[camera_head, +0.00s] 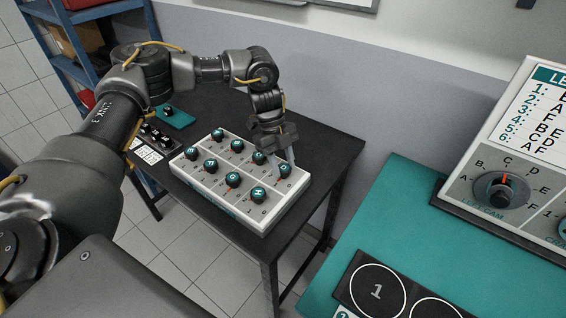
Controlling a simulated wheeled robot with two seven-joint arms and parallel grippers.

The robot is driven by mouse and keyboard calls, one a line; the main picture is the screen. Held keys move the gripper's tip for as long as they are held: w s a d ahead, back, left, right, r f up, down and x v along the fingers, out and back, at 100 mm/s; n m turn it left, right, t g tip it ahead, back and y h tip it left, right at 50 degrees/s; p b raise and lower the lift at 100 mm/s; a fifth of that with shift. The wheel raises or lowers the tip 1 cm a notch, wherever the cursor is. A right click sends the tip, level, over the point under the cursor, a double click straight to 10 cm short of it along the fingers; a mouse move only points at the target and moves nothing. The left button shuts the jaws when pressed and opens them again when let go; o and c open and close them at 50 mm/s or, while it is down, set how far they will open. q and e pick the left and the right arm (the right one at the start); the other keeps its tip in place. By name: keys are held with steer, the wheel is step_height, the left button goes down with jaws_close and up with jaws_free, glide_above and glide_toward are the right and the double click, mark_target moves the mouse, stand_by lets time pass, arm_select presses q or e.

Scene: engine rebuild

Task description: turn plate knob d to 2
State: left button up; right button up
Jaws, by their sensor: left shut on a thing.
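The knob plate (222,193) is a white box on the dark table, with two rows of black knobs with teal lettered caps. My left gripper (288,163) points down at the right end of the back row. Its jaws are shut on the knob there (284,171), by its place in the row plate knob d. The fingers cover part of this knob, and I cannot read its letter or its pointer setting. The front right knob (257,194) shows what looks like an H. My right gripper is not in view.
A small panel with black knobs (155,133) and a teal piece (178,118) lie at the left of the dark table (335,150). A teal bench (410,220) at right bears a cam dial box (466,185) and a numbered black mat (349,290). A blue shelf (75,72) stands behind.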

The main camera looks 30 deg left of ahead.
arm_select(q)
steer(key=m+g+y+p, duration=0.1)
steer(key=m, duration=0.3)
steer(key=shift+w+r, duration=0.1)
steer(key=shift+r, duration=0.05)
steer(key=m+g+p, duration=0.1)
steer(key=m+p, duration=0.1)
steer(key=shift+d+r+m+y, duration=0.1)
steer(key=shift+m+y, duration=0.2)
steer(key=shift+y, duration=0.1)
steer(key=shift+w+m+y+p, duration=0.1)
steer(key=shift+m+y+p, duration=0.4)
steer(key=shift+m, duration=0.6)
steer(key=shift+m+p, duration=0.35)
steer(key=shift+m, duration=0.55)
steer(key=shift+g+y, duration=0.3)
steer(key=o, duration=1)
steer(key=shift+f, duration=0.25)
steer(key=shift+r, duration=0.1)
